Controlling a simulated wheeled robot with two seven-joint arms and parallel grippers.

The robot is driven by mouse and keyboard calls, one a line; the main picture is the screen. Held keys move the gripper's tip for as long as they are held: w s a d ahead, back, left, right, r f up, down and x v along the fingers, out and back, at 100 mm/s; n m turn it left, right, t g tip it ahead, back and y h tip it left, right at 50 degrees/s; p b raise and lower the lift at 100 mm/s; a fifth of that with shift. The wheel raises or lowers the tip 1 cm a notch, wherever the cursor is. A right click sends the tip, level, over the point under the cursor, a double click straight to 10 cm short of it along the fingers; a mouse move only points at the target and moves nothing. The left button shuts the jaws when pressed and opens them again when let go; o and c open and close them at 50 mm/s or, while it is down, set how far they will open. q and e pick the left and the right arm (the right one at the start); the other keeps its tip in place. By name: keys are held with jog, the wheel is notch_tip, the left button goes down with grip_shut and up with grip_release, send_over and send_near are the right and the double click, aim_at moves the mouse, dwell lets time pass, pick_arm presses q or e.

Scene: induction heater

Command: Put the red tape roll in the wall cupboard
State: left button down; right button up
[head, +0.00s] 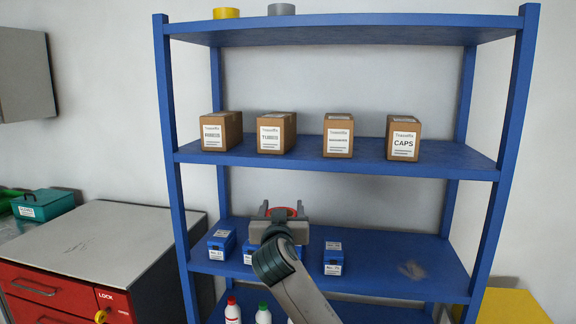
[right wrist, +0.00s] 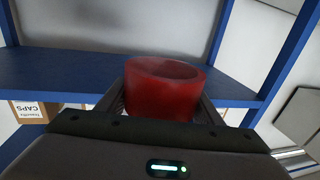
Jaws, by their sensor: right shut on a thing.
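The red tape roll (head: 281,211) is between the fingers of my right gripper (head: 280,214), in front of the blue shelf unit in the head view. In the right wrist view the red tape roll (right wrist: 165,88) sits between the two fingers, which are shut on it. Its open top rim faces up in that picture. The wall cupboard (head: 24,76) is grey and hangs on the wall at the upper left of the head view, partly cut off by the frame. The part of it in view looks closed. My left gripper is not in view.
The blue shelf unit (head: 340,162) holds several cardboard boxes, small blue boxes (head: 333,258) and bottles (head: 264,314). A yellow roll (head: 227,13) and a grey roll (head: 281,9) lie on its top.

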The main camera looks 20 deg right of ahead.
jog(key=s+a+f+n+t+y, duration=0.1)
jog(key=s+a+f+n+y, duration=0.2)
jog(key=s+f, duration=0.85)
jog(key=s+a+f+y, duration=0.1)
jog(key=s+f+y, duration=0.1)
jog(key=s+f, duration=0.2)
jog(key=s+a+f+n+y+b, duration=0.1)
jog(key=s+f, duration=0.3)
jog(key=s, duration=0.5)
jog(key=shift+s+f+y, duration=0.15)
jog(key=shift+s+y, duration=0.25)
jog(key=shift+w+a, duration=0.1)
